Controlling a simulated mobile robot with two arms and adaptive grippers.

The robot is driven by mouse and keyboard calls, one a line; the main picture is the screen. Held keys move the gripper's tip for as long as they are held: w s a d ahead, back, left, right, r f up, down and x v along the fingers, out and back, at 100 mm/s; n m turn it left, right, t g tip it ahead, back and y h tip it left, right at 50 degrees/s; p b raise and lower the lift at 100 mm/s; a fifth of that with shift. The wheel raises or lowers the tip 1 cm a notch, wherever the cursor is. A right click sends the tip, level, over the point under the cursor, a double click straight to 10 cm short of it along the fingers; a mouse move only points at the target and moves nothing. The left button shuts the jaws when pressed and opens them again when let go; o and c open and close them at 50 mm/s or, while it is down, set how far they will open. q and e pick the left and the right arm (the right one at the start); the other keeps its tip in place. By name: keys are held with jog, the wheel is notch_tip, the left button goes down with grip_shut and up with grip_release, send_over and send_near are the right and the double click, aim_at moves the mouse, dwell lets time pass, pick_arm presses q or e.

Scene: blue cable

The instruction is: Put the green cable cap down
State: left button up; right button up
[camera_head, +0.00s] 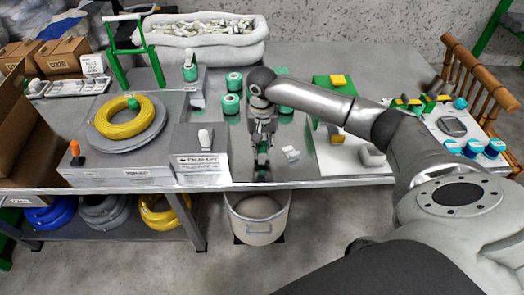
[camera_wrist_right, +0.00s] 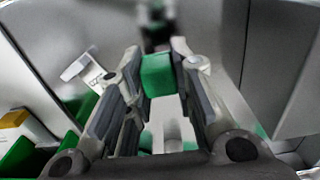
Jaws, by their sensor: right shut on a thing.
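My right gripper (camera_head: 262,160) points down over the grey table, close to its front edge. In the right wrist view, its two fingers (camera_wrist_right: 155,66) are closed on the sides of a green block-like piece, the green cable cap (camera_wrist_right: 157,76). A pale part shows below the cap between the fingers. In the head view the cap is hidden or too small to make out at the fingertips. I cannot tell whether it touches the table. My left gripper is not in view.
A white cable piece (camera_head: 290,153) lies right of the gripper. Several green spools (camera_head: 231,104) stand behind. A grey box with a yellow cable coil (camera_head: 127,117) is at left. A green-and-white board (camera_head: 333,158) is at right. A bin (camera_head: 258,218) stands below the front edge.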

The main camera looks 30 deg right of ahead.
aim_at(262, 159)
notch_tip(262, 159, down, 3)
jog(key=shift+f, duration=0.2)
jog(key=shift+s+f+p, duration=0.1)
jog(key=shift+f+p, duration=0.2)
jog(key=shift+f, duration=0.05)
jog(key=o, duration=0.9)
jog(key=shift+o, duration=0.2)
jog(key=shift+r+b, duration=0.45)
jog(key=shift+b, duration=0.1)
notch_tip(262, 159, up, 12)
jog(key=shift+r+p, duration=0.2)
jog(key=shift+p, duration=0.4)
